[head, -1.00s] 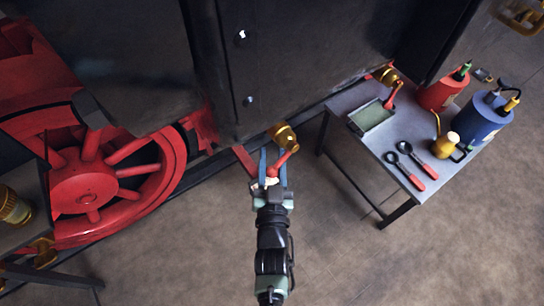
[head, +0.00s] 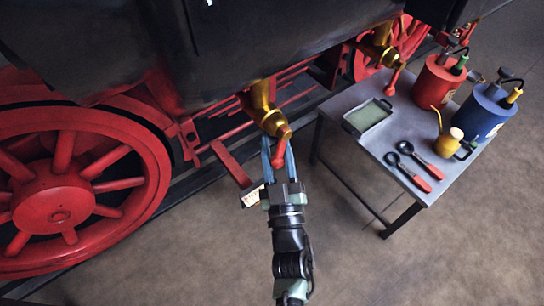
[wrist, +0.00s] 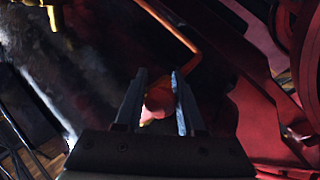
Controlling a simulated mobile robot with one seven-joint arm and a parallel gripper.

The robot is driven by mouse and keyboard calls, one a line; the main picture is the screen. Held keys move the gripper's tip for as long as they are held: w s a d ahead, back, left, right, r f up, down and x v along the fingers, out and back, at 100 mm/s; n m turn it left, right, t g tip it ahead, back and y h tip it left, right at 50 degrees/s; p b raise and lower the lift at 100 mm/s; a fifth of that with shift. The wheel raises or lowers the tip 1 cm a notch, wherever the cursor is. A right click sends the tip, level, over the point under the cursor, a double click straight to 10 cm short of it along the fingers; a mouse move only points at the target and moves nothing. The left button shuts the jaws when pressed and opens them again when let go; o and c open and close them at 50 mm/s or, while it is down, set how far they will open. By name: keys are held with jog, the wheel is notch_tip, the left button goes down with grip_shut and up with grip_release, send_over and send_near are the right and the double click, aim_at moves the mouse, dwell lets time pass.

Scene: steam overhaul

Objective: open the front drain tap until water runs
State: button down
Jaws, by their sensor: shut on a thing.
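A brass drain tap (head: 266,108) with a red lever (head: 280,140) sticks out low on the side of the dark engine, left of the table. My gripper (head: 278,158) is closed around the lower end of that lever, its two blue-grey fingers on either side of it. In the wrist view the lever's red end (wrist: 158,100) shows between the fingers of my gripper (wrist: 158,92). A second brass tap (head: 380,50) with a red lever sits further right, behind the table. I make out no running water at the held tap; its outlet is not clearly visible.
A large red wheel (head: 60,195) stands at left. A grey table (head: 345,165) at right bears a tray (head: 367,116), two black spoon-like tools with red handles, a yellow oil can (head: 447,145), a red can (head: 436,82) and a blue can (head: 482,112). The floor in front is clear.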

jog(key=shift+w+d+n+t+y+b, duration=0.2)
jog(key=shift+n+y+b, duration=0.3)
jog(key=shift+n, duration=0.25)
jog(key=shift+w+d+n+t+y+b, duration=0.2)
jog(key=shift+n+y+b, duration=0.2)
jog(key=shift+n+b, duration=0.3)
jog(key=c, duration=0.5)
grip_release()
jog(key=shift+c, duration=0.2)
jog(key=shift+d, duration=0.1)
jog(key=b+v, duration=0.2)
jog(key=v, duration=1.1)
jog(key=shift+r, duration=0.1)
